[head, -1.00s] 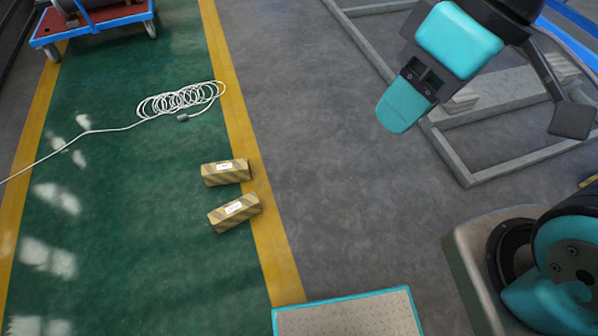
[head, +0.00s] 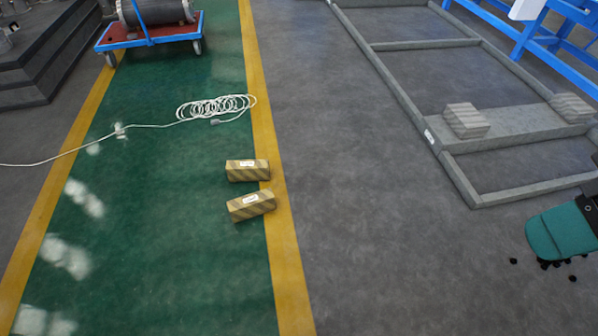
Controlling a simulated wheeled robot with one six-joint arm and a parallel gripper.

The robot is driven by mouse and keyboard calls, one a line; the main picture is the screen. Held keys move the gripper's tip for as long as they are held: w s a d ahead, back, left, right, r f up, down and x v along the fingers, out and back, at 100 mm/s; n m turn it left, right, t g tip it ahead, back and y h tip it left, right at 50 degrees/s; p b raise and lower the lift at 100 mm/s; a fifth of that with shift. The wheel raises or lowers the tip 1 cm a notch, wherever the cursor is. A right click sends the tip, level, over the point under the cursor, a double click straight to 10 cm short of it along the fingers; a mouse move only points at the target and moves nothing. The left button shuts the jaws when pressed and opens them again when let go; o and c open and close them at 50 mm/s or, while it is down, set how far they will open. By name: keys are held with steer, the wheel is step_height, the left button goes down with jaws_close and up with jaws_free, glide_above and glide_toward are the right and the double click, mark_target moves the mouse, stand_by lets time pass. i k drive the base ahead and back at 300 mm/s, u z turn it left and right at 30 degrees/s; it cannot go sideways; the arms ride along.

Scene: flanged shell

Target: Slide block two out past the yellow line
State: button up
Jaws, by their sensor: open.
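The labels are too small to read, so I cannot tell which is block two. My gripper (head: 562,232), with a teal finger, is at the right edge, far right of the blocks and partly cut off. It is open, with nothing seen in it.
A coiled white cable (head: 215,106) lies beyond the blocks and trails left. A blue-edged cart (head: 150,41) stands farther back. A grey floor frame (head: 400,90) carrying grey blocks lies at right. Grey floor between line and frame is clear. Small dark bits (head: 514,261) lie near my gripper.

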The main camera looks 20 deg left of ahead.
mark_target(249, 170)
steer(key=z, duration=0.3)
steer(key=i, duration=2.35)
steer(key=u, duration=0.85)
steer(key=i, duration=0.75)
steer(key=u, duration=1.4)
steer(key=i, duration=0.55)
steer(key=u, duration=0.45)
